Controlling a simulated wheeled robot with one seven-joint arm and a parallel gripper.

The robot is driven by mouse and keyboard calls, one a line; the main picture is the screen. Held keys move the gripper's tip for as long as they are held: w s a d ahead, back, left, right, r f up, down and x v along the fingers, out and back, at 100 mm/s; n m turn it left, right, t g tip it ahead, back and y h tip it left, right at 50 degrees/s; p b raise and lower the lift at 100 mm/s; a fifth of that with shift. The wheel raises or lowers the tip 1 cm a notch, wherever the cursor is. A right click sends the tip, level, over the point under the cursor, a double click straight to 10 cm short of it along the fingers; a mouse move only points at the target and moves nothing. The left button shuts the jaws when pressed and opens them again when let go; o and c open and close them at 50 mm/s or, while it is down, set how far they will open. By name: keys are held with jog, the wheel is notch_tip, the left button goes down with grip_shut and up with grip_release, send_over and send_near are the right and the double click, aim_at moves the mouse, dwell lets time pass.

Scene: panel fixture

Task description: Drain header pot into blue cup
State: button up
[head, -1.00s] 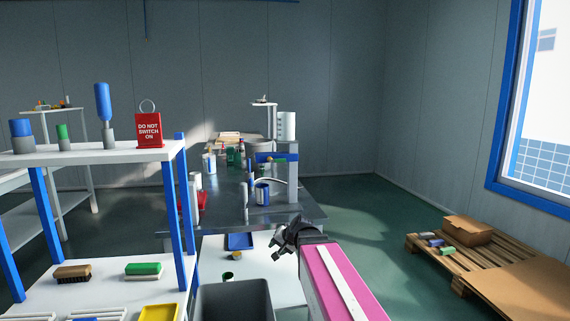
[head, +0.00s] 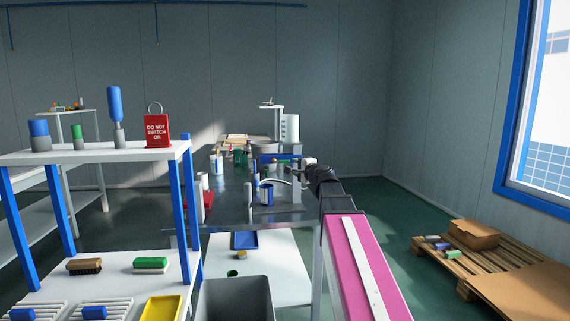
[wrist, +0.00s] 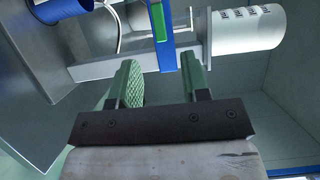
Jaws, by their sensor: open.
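The header pot (head: 291,128) is a white cylinder with dark markings, high on a grey post at the table's right side. It also shows at the upper right of the wrist view (wrist: 252,30). The blue cup (head: 266,194) stands on the table below; its blue rim shows at the wrist view's top left (wrist: 58,8). A thin pale curved tube (head: 283,181) runs above the cup. My gripper (wrist: 158,68) is open, with green padded fingers and nothing between them. A blue bar with a green piece (wrist: 160,30) lies just beyond the fingertips. Contact cannot be told.
A white shelf with blue legs (head: 187,215) stands at the left, bearing a red "do not switch on" tag (head: 157,131). A grey bin (head: 236,300) is in front. Cans and bottles crowd the table (head: 225,205). A pallet (head: 480,265) lies at the right.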

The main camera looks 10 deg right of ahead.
aim_at(285, 162)
jog(key=x, duration=1)
jog(key=shift+s, duration=0.1)
grip_shut()
